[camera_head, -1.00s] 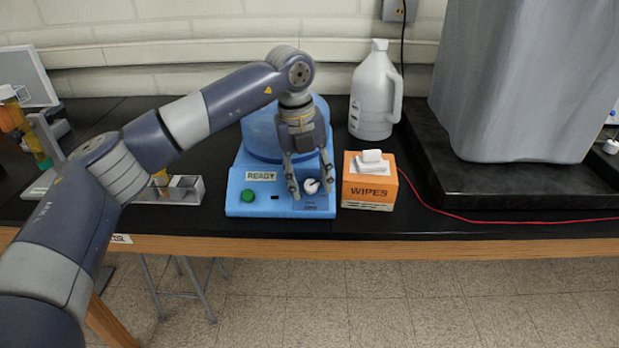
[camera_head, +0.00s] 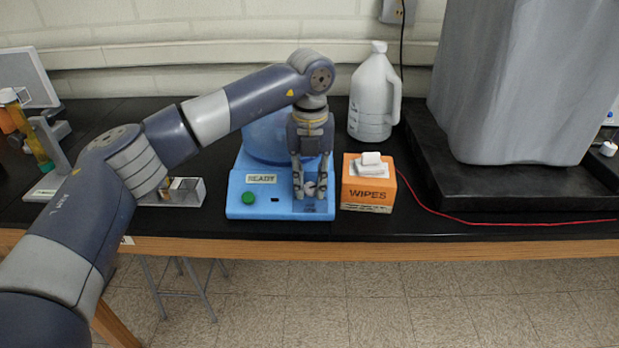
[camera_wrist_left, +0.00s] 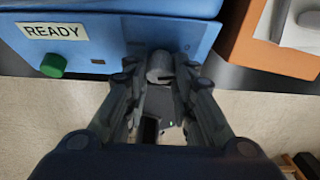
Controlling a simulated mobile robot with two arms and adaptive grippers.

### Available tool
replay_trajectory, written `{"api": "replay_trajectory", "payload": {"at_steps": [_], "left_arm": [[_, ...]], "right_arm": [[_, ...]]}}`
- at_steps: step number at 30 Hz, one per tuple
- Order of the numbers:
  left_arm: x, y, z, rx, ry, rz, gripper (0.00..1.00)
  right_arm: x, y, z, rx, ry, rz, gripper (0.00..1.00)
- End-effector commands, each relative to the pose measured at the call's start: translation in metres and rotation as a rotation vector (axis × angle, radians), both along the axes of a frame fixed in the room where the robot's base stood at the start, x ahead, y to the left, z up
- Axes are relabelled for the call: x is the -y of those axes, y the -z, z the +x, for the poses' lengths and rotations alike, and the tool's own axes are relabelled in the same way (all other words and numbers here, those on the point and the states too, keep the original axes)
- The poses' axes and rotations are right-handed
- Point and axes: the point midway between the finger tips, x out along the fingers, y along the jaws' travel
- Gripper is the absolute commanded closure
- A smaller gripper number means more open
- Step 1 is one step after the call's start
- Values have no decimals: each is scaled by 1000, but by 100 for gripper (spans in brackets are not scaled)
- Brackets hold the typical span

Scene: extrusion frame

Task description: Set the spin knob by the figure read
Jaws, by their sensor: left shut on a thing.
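The blue machine (camera_head: 240,208) stands on the black bench, with a READY label (camera_head: 261,179) and a green button (camera_head: 248,198) on its front panel. The knob's marks cannot be read. My right gripper is not in view.
An orange wipes box (camera_head: 367,190) stands close to the right of the machine. A white jug (camera_head: 374,100) is behind it. A grey covered thing (camera_head: 520,80) fills the right back. A red cord (camera_head: 480,220) runs along the right front.

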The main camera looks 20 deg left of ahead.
Motion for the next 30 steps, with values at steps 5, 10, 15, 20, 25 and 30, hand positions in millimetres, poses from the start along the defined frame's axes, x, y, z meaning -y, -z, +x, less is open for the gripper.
{"api": "replay_trajectory", "payload": {"at_steps": [5, 10, 15, 20, 25, 30], "left_arm": [[3, -1, 0, -25, 141, 89, 100], [4, -1, 0, -49, 277, 175, 100], [5, 0, 0, -73, 413, 258, 100], [7, 2, 0, -97, 541, 338, 100], [8, 2, 0, -121, 677, 423, 100], [9, 3, -1, -144, 812, 507, 100]], "right_arm": [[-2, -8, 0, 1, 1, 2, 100], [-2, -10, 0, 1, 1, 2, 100], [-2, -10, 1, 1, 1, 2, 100], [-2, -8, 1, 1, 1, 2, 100], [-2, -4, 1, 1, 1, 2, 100], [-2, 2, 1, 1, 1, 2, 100]]}}
